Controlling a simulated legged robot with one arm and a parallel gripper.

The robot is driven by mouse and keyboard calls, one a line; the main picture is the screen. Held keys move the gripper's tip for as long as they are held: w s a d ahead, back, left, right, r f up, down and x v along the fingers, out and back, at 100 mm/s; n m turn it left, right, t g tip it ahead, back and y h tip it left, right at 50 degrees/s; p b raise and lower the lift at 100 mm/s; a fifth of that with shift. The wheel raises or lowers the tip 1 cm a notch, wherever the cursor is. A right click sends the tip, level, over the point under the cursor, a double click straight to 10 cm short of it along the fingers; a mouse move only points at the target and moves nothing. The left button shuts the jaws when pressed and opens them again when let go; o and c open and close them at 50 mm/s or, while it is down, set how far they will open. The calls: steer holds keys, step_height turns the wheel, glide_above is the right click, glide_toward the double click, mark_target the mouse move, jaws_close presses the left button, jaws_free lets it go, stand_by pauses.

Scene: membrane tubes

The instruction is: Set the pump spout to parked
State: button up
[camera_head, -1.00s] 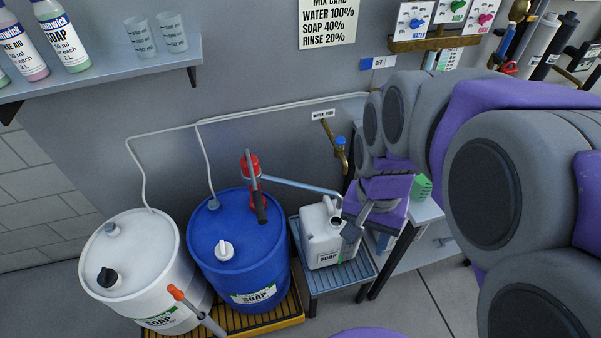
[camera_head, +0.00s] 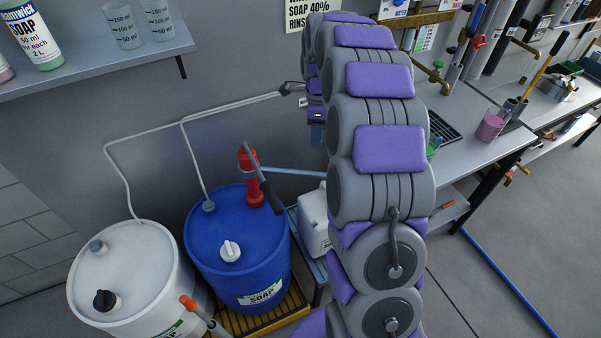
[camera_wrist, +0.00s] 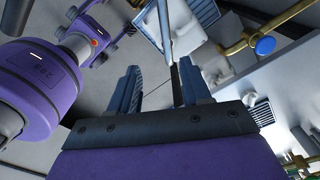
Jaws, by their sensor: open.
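The red hand pump (camera_head: 250,178) stands upright on the blue soap drum (camera_head: 222,258), its dark lever slanting down to the right. Its pale blue spout (camera_head: 293,171) points right, toward the white jerrycan (camera_head: 314,222); my arm hides the spout's far end and much of the jerrycan. My gripper (camera_head: 290,88) is up near the wall hose, above and apart from the spout. A pale bar past the fingertips there may be the spout; I cannot tell.
A white soap drum (camera_head: 125,280) stands left of the blue one. A shelf (camera_head: 100,62) with bottles and beakers juts out at upper left. A brass tap with a blue knob (camera_wrist: 264,45) shows in the wrist view. A workbench (camera_head: 490,160) runs along the right.

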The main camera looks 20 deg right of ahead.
steer(key=b, duration=0.3)
glide_above(316, 173)
steer(key=f, duration=1.3)
steer(key=shift+s+a+f, duration=0.1)
steer(key=shift+a+f, duration=0.15)
steer(key=shift+a, duration=0.1)
steer(key=d+f, duration=0.1)
steer(key=f, duration=0.2)
steer(key=d+f, duration=0.1)
steer(key=shift+d+f+b, duration=0.25)
steer(key=shift+d+b, duration=0.05)
steer(key=shift+b, duration=0.05)
steer(key=shift+a+r, duration=0.1)
steer(key=shift+a, duration=0.95)
steer(key=shift+c, duration=1.2)
steer(key=shift+d, duration=0.75)
steer(key=c, duration=0.5)
steer(key=shift+c, duration=0.5)
steer(key=shift+a, duration=0.15)
jaws_close()
